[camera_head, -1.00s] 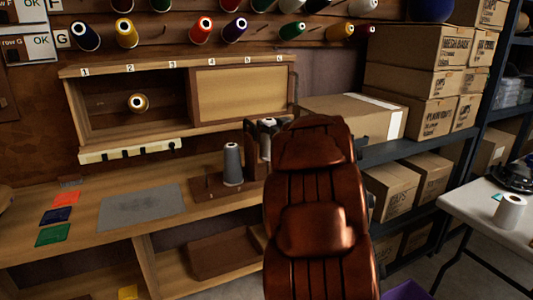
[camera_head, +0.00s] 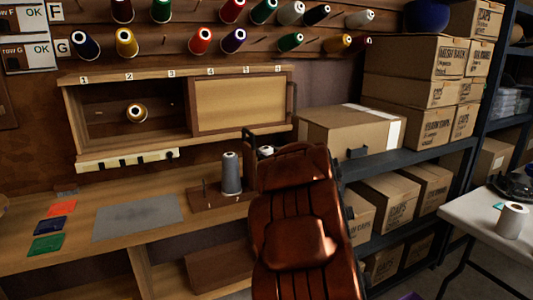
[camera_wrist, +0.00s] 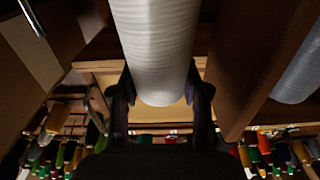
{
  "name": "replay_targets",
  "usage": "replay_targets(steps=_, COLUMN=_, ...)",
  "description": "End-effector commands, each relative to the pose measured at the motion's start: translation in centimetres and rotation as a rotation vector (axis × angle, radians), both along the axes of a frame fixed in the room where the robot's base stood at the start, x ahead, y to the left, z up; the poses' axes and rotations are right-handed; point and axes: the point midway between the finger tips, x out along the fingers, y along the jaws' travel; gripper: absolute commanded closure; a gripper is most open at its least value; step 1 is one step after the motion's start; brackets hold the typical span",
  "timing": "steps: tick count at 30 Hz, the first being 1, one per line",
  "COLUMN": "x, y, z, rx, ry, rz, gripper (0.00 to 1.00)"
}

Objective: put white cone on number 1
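The white cone (camera_wrist: 155,45) is large in the wrist view, between the two fingers of my gripper (camera_wrist: 160,98), which press against its sides. In the head view only the cone's white top (camera_head: 266,150) shows; my arm hides the rest. The number 1 label (camera_head: 84,79) is at the left end of the top edge of the wooden cabinet (camera_head: 72,120). The space below it is open and looks empty.
A grey cone (camera_head: 231,174) stands on a wooden stand (camera_head: 212,199) left of my arm; a bare peg is beside it. A sliding door (camera_head: 238,102) covers the cabinet's right half. Coloured spools hang above. Boxes (camera_head: 350,128) and shelves are at right. A grey mat (camera_head: 138,217) lies on the bench.

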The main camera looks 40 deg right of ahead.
Motion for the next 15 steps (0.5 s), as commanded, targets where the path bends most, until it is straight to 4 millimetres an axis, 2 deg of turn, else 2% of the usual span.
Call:
replay_targets(steps=1, x=0.01, y=0.01, z=0.00, rx=0.000, ry=0.000, rz=0.000, gripper=0.49)
replay_targets(steps=7, x=0.01, y=0.01, z=-0.01, rx=0.000, ry=0.001, rz=0.000, gripper=0.29)
replay_targets(steps=15, x=0.00, y=0.00, z=0.01, rx=0.000, ry=0.001, rz=0.000, gripper=0.29)
